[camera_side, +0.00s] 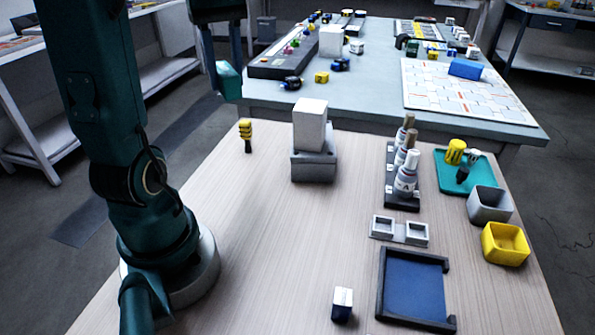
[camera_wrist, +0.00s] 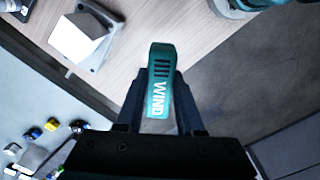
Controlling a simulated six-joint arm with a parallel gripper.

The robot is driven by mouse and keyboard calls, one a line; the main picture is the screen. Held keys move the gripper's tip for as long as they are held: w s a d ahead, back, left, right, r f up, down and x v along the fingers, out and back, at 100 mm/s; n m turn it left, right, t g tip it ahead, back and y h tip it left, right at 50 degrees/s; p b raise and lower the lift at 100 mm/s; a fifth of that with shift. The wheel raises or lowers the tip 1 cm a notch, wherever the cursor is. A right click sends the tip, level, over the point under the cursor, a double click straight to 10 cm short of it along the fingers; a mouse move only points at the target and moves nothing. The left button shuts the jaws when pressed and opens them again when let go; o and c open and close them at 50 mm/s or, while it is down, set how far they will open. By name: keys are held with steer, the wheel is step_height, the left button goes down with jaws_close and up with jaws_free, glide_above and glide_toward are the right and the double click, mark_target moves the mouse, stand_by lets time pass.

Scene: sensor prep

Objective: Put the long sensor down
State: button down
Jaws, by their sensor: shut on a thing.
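The long sensor is a teal bar with dark slots and the white word WIND, seen in the wrist view (camera_wrist: 160,78). My gripper (camera_wrist: 158,100) is shut on it, one dark finger on each side. In the side view the teal sensor (camera_side: 229,80) hangs at the end of my gripper (camera_side: 222,62), at the upper left. It appears to be in the air beyond the left edge of the wooden table (camera_side: 250,220). The upper part of my gripper is cut off by the top of the side view.
A white block on a grey stand (camera_side: 313,167) and a yellow-black piece (camera_side: 246,135) stand on the table's far side. A bottle rack (camera_side: 402,205), teal tray (camera_side: 452,184), grey bin (camera_side: 489,205), yellow bin (camera_side: 505,243) and blue-floored tray (camera_side: 415,287) are at right. The table's middle is clear.

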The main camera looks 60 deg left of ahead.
mark_target(237, 186)
steer(key=shift+n, duration=0.3)
steer(key=f, duration=1.4)
steer(key=s+f, duration=0.1)
steer(key=f, duration=0.6)
steer(key=shift+a, duration=0.2)
steer(key=c, duration=0.5)
jaws_free()
steer(key=shift+f, duration=0.15)
steer(key=shift+c, duration=0.2)
